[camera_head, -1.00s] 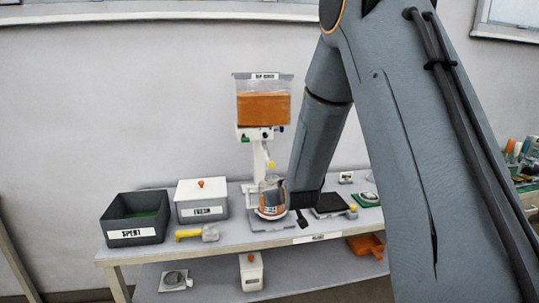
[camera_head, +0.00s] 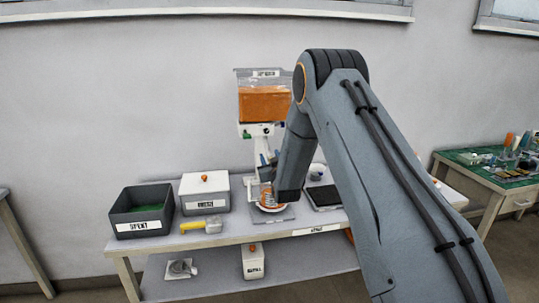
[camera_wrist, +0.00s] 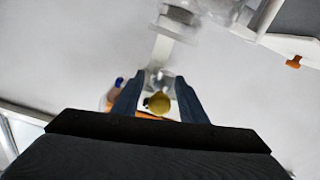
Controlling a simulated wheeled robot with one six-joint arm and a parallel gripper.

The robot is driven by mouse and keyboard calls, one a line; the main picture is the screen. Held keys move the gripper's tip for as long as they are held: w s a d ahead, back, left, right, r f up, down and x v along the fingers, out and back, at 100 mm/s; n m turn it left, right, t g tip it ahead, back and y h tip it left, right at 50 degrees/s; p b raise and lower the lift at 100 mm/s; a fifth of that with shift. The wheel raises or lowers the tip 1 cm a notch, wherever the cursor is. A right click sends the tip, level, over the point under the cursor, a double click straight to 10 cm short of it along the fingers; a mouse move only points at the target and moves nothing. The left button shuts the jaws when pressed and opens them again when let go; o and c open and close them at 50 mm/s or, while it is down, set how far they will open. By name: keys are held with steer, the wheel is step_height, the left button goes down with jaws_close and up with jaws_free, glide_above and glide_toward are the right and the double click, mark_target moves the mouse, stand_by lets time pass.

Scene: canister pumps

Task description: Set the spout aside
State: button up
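The dispenser (camera_head: 264,105) stands at the back of the bench, with an orange-filled clear tank on a white stand. In the wrist view a yellow rounded tip (camera_wrist: 160,103), which looks like the spout's end, sits between my fingers, with a clear part just beyond it. In the head view my gripper (camera_head: 268,159) is raised in front of the stand below the tank, and it hides the spout there. My gripper (camera_wrist: 159,85) is open in the wrist view, its fingers on either side of the yellow tip with gaps visible. Touch cannot be told.
A dark open box labelled SPENT (camera_head: 142,226) and a white lidded box (camera_head: 204,207) stand at left. A yellow-handled tool (camera_head: 203,226) lies in front. An orange-and-white cup (camera_head: 268,199) is below my gripper. A dark pad (camera_head: 324,196) lies right.

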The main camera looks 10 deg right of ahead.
steer(key=shift+w, duration=0.65)
jaws_close()
